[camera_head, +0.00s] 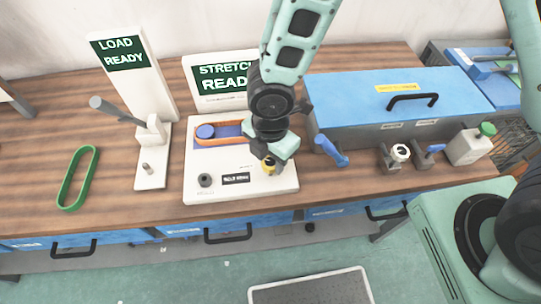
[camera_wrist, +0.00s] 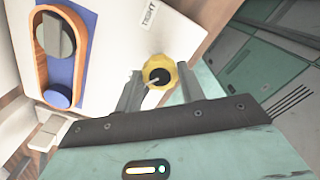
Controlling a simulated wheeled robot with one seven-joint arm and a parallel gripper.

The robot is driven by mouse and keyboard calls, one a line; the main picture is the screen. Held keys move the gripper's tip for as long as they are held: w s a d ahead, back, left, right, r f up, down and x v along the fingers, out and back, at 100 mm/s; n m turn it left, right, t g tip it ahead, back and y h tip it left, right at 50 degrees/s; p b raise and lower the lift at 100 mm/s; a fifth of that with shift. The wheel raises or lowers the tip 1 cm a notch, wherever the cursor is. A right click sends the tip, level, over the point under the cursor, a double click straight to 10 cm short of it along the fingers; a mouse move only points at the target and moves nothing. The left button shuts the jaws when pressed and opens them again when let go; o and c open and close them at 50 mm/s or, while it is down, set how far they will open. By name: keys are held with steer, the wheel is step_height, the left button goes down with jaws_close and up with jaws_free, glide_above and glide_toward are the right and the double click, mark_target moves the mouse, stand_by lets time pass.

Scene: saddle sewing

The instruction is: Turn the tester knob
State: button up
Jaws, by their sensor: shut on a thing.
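The stretch tester is a white box (camera_head: 218,185) on the wooden bench, with a sign (camera_head: 223,80) reading "STRETCH READY" behind it. Its yellow knob (camera_head: 268,166) is at the front right of the box, partly hidden by my gripper in the head view. In the wrist view the yellow knob (camera_wrist: 158,74), with a dark centre, sits between my two fingers. My gripper (camera_wrist: 158,88) is shut on the knob from above. An orange belt (camera_wrist: 38,50) loops around blue and grey pulleys on a blue panel of the tester.
A load tester (camera_head: 150,183) with a "LOAD READY" sign stands left, beside a green belt (camera_head: 78,178). A blue-lidded box (camera_head: 350,100) stands right, with several small tools and a white bottle (camera_head: 468,147) before it. Drawer handles (camera_head: 228,234) line the bench front.

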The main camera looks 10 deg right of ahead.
mark_target(273, 164)
steer(key=o, duration=1)
steer(key=shift+r, duration=0.15)
step_height(273, 164, up, 17)
steer(key=shift+r+p, duration=0.1)
steer(key=shift+p, duration=0.45)
steer(key=s+d+m+b, duration=0.2)
steer(key=s+m, duration=0.1)
steer(key=m, duration=0.3)
steer(key=s+d+f+m+b, duration=0.1)
steer(key=s+d+m, duration=0.2)
steer(key=m, duration=0.3)
steer(key=s+d+f+m+b, duration=0.1)
steer(key=s+d+m+b, duration=0.1)
steer(key=s+m, duration=0.3)
steer(key=shift+d+m+y+b, duration=0.3)
steer(key=shift+d+m, duration=0.3)
